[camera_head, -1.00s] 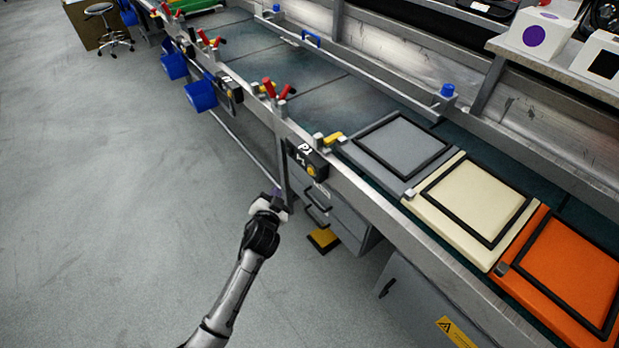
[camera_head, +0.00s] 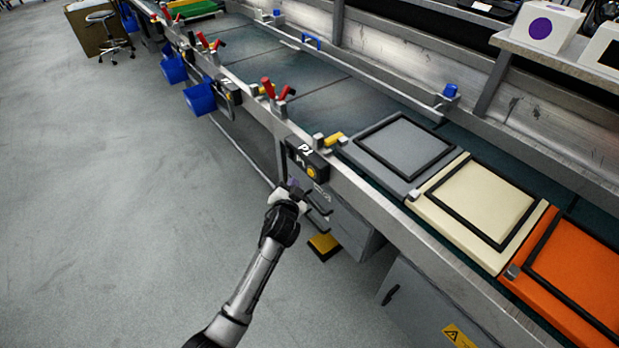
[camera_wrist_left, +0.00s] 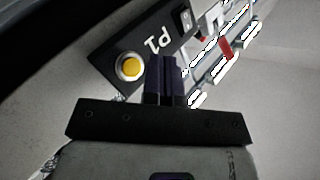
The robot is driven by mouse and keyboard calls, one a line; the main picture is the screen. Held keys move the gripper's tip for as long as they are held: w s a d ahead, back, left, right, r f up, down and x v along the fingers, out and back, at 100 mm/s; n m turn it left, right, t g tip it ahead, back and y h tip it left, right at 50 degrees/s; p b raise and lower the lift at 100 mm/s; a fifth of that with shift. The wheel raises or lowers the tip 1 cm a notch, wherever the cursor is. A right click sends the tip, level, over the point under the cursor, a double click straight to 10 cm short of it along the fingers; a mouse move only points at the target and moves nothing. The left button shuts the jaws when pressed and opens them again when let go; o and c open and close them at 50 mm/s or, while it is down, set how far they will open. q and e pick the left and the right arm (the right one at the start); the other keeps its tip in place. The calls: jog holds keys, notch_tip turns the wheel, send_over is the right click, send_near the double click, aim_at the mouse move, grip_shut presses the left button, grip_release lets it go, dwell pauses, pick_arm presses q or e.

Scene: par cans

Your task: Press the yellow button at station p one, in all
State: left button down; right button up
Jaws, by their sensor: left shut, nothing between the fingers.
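The station P1 box (camera_head: 306,157) is a black unit on the front rail of the bench. Its round yellow button (camera_head: 312,173) sits at the lower right of its face. In the left wrist view the yellow button (camera_wrist_left: 130,67), in a pale ring, shows large beside the P1 lettering. My left gripper (camera_head: 292,186) is just below and left of the box, shut and empty. In the left wrist view its closed dark fingertips (camera_wrist_left: 166,62) point at the box, to the right of the button. They look apart from the button, though the gap is hard to judge. My right gripper is not in view.
Grey (camera_head: 402,146), cream (camera_head: 482,202) and orange (camera_head: 580,262) panels lie on the bench to the right. Another station box (camera_head: 228,91) and blue bins (camera_head: 201,95) line the rail farther left. Red levers (camera_head: 268,88) stand on the rail.

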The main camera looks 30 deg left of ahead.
aim_at(311, 173)
pick_arm(q)
jog(key=shift+w+d+b, duration=0.2)
jog(key=shift+w, duration=0.35)
jog(key=shift+w+d+b, duration=0.15)
jog(key=shift+w+d, duration=0.05)
jog(key=shift+w, duration=0.35)
dwell(0.6)
dwell(0.7)
jog(key=shift+w, duration=0.25)
jog(key=shift+w+d, duration=0.15)
jog(key=shift+w, duration=0.05)
dwell(0.5)
